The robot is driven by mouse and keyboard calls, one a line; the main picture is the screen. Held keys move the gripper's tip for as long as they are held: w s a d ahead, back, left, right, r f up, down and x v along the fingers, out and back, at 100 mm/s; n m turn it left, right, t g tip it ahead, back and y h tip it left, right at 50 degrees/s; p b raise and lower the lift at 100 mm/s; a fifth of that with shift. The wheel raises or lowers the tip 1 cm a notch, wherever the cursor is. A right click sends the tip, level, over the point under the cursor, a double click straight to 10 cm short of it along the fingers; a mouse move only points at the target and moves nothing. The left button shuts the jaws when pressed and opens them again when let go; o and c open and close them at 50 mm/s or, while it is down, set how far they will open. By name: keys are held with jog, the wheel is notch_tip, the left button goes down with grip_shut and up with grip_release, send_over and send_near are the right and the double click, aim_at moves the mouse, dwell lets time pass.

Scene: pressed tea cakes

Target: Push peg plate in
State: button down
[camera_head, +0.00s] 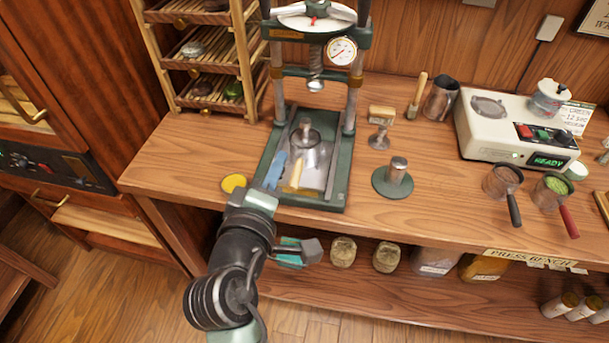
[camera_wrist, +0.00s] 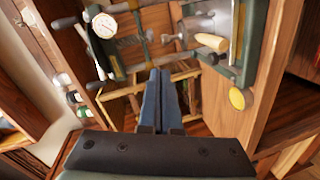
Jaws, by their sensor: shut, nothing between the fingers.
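The peg plate (camera_head: 314,180) is a pale metal plate in the green press base, with a light wooden peg (camera_head: 296,174) near its front. The peg also shows in the wrist view (camera_wrist: 211,41). A metal cylinder mould (camera_head: 312,154) sits behind the peg, under the press screw. My gripper (camera_head: 279,157) is shut and empty, its blue fingers over the left front of the press base, left of the peg. In the wrist view my gripper (camera_wrist: 160,73) points past the peg, which is to the right and apart. I cannot tell the fingers' height above the base.
The press posts and gauge (camera_head: 342,51) rise behind. A wooden rack (camera_head: 210,60) stands at the left. A yellow disc (camera_head: 234,183) lies at the bench's front edge. A tamper on a green base (camera_head: 393,181) stands right of the press. Bench at far left is clear.

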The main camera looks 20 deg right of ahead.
jog(key=s+d+f+n+h, duration=0.1)
jog(key=s+f+n+h, duration=0.1)
jog(key=s+f+n, duration=0.6)
jog(key=n+t, duration=0.2)
jog(key=n, duration=1.1)
send_near(309, 188)
jog(key=shift+y, duration=0.4)
jog(key=x, duration=0.7)
jog(key=shift+s+d+r+p, duration=0.15)
jog(key=shift+r+p, duration=0.05)
jog(key=shift+p, duration=0.1)
jog(key=shift+b+x, duration=0.75)
jog(key=shift+x, duration=1.25)
